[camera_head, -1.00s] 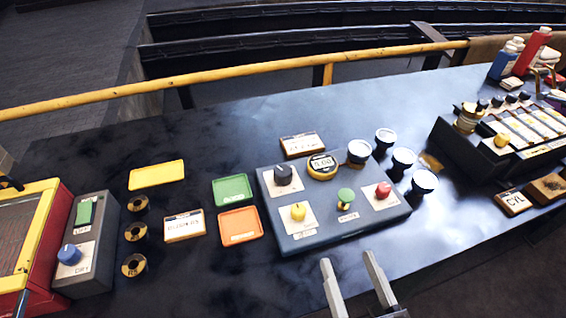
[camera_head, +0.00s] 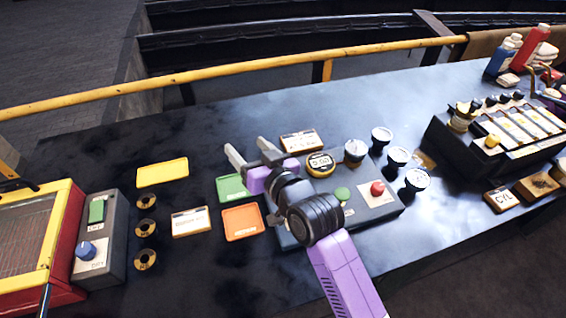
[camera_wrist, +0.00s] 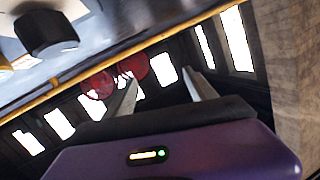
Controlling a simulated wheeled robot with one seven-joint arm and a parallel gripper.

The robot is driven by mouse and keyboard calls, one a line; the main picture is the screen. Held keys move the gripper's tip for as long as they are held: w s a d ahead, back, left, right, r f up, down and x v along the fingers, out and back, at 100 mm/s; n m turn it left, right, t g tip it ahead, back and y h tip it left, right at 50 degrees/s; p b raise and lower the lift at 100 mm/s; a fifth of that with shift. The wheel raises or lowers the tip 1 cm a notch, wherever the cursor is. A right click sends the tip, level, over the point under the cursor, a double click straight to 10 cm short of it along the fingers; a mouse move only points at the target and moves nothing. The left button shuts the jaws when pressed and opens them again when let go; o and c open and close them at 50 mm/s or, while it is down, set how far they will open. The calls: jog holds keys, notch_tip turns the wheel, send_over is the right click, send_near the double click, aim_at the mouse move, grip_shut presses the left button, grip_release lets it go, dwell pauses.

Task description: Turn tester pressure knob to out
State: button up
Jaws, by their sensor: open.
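The tester (camera_head: 372,212) is a grey box with white label plates in the middle of the bench. Its green knob (camera_head: 342,194) and red knob (camera_head: 377,187) show in the head view; its black and yellow knobs are hidden behind my arm. A black knob (camera_wrist: 45,33) shows large at the upper left of the wrist view, probably the tester's. The labels are too small to tell which knob sets pressure. My gripper (camera_head: 247,151) is open and empty, over the tester's far left side near the green tray; its fingers (camera_wrist: 160,88) touch nothing in the wrist view.
A round gauge (camera_head: 320,164) and several white-topped cylinders (camera_head: 381,137) stand around the tester's far and right sides. A green tray (camera_head: 232,188) and an orange tray (camera_head: 242,223) lie to its left. A yellow rail (camera_head: 230,75) runs along the bench's far edge.

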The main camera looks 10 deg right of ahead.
jog(key=w+r+n+g+h+p, duration=0.25)
jog(key=w+r+g, duration=0.35)
jog(key=w, duration=0.4)
jog(key=s+d+f+g+h, duration=0.1)
jog(key=s+d+f+g, duration=0.1)
jog(key=s+g, duration=0.1)
jog(key=s+d+f+g+h, duration=0.1)
jog(key=s+d+f+g, duration=0.1)
jog(key=s+d+g, duration=0.1)
jog(key=s+d+f+g+h, duration=0.1)
jog(key=s+d+f+g, duration=0.1)
jog(key=s+d+g, duration=0.1)
jog(key=shift+s+f+h+p, duration=0.2)
jog(key=shift+s+h+p, duration=0.1)
jog(key=shift+s, duration=0.2)
jog(key=shift+s+f, duration=0.1)
jog(key=shift+f, duration=0.5)
notch_tip(320, 180, down, 7)
jog(key=shift+r+p, duration=0.2)
jog(key=shift+p, duration=0.35)
jog(key=shift+c, duration=0.5)
